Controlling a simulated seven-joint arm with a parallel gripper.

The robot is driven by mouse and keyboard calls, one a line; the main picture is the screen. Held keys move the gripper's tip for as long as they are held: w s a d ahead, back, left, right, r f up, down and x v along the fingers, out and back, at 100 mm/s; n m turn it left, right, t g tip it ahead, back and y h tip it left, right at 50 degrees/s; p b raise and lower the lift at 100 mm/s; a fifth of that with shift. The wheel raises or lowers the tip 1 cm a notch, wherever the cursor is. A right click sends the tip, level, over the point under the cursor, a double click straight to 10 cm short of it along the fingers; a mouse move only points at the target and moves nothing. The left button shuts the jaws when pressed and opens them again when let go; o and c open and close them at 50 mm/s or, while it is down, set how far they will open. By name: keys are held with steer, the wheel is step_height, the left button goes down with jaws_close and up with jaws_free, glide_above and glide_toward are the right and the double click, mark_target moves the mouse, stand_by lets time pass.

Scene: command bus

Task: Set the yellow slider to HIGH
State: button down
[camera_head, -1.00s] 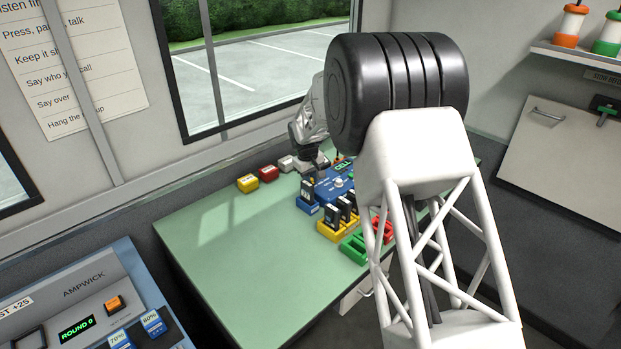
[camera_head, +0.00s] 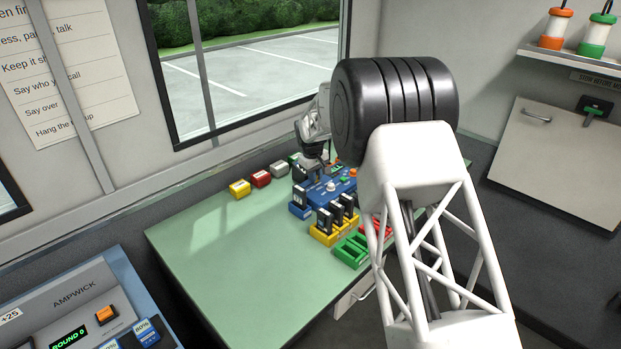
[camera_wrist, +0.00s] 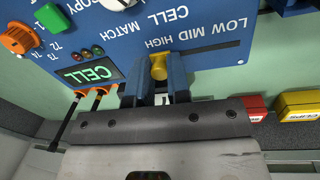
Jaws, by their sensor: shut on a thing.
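In the wrist view, where the labels appear upside down, the yellow slider knob (camera_wrist: 158,68) sits on the blue panel (camera_wrist: 215,75) at the left end of its slot, beside the HIGH label (camera_wrist: 158,43). The slot runs right from it past MID to LOW. My gripper (camera_wrist: 156,77) has its blue fingers on either side of the knob and is shut on it. In the head view, my gripper (camera_head: 316,172) is over the back of the blue panel (camera_head: 340,188); the slider is hidden there.
Yellow (camera_head: 239,189), red (camera_head: 260,179) and grey (camera_head: 280,169) blocks stand along the desk's back edge. A yellow rack (camera_head: 326,236) with dark cartridges and a green tray (camera_head: 350,251) stand in front of the panel. The desk's left part (camera_head: 210,240) is clear.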

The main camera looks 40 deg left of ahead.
steer(key=shift+w, duration=0.1)
steer(key=c, duration=1.1)
jaws_free()
steer(key=shift+o, duration=0.2)
steer(key=shift+s+a+r, duration=0.1)
steer(key=shift+s+r, duration=0.05)
steer(key=shift+r, duration=1.15)
steer(key=shift+s+d+r, duration=0.1)
steer(key=shift+s+r, duration=0.05)
steer(key=shift+r, duration=1.1)
steer(key=shift+s+a+r, duration=0.1)
steer(key=shift+s+r, duration=0.05)
steer(key=shift+r, duration=1.15)
